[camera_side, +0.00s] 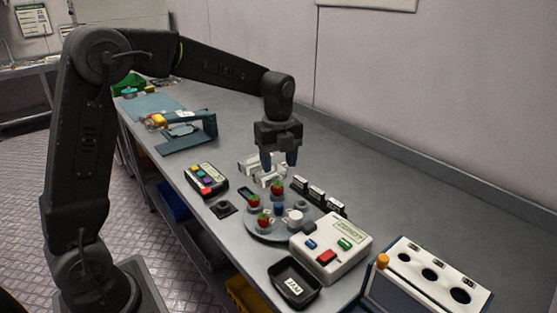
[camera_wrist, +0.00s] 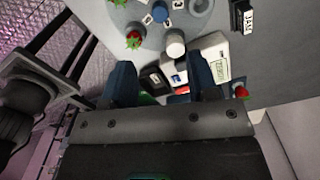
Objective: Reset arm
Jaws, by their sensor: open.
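My gripper (camera_side: 279,160) hangs from the arm above the bench, fingers pointing down, behind the round grey plate (camera_side: 256,231) in the side view. Its jaws are open, with nothing seen between them. In the wrist view the two blue fingers of my gripper (camera_wrist: 163,84) stand apart. Red berries with green tops stand on or by the plate: one at the front (camera_side: 263,220), one at the left (camera_side: 254,201) and one at the back (camera_side: 277,188). A white cylinder (camera_side: 295,217) stands on the plate's right side. It also shows in the wrist view (camera_wrist: 175,44).
A white box with coloured buttons (camera_side: 338,246) stands right of the plate, with a black JAM tray (camera_side: 293,284) before it. Small black holders (camera_side: 318,194) stand behind. A keypad (camera_side: 206,181) lies left. The bench's back right (camera_side: 385,190) is clear.

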